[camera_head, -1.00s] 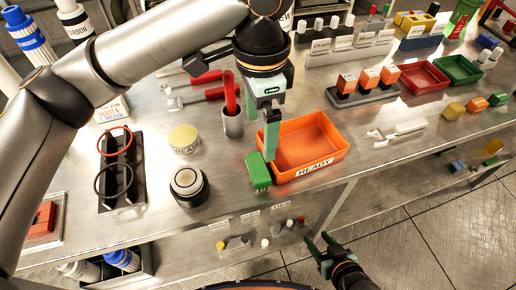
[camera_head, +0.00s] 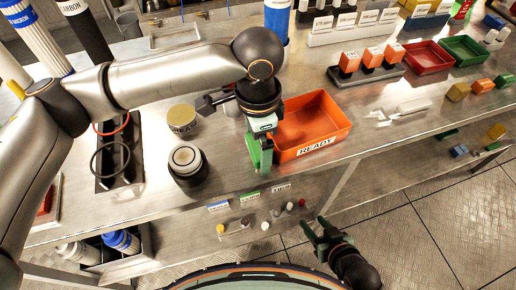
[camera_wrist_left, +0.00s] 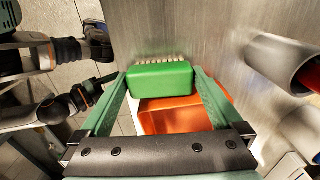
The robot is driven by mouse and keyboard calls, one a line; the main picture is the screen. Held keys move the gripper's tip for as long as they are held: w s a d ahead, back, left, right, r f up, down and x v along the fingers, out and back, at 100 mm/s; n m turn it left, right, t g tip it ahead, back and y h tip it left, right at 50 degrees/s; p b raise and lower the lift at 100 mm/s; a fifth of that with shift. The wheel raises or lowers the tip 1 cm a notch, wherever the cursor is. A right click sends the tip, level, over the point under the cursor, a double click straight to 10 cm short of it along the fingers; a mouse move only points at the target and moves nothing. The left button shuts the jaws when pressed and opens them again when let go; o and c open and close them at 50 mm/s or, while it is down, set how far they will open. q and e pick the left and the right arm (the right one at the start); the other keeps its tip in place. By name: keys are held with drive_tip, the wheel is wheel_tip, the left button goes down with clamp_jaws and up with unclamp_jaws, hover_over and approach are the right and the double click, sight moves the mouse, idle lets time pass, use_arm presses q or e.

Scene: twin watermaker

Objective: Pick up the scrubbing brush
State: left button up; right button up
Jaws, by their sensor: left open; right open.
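The scrubbing brush (camera_wrist_left: 160,84) is a green block with pale bristles in the left wrist view. It lies on the metal bench close to the orange tray marked READY (camera_head: 336,127). My left gripper (camera_wrist_left: 160,74) is open, with one finger on each side of the brush; I cannot tell whether they touch it. In the head view my left gripper (camera_head: 259,160) points down at the tray's left end and largely hides the brush. My right gripper (camera_head: 319,230) is open and empty, low in front of the bench.
A round dark container (camera_head: 187,162) and a yellow-lidded jar (camera_head: 183,118) stand left of the left gripper. A grey cup (camera_wrist_left: 280,62) shows at the right of the wrist view. The bench's front edge is close, with a lower shelf below.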

sight(258, 145)
use_arm(q)
drive_tip(key=shift+c, duration=0.4)
drive_tip(key=c, duration=0.9)
wheel_tip(258, 145, up, 10)
drive_tip(key=shift+p, duration=0.75)
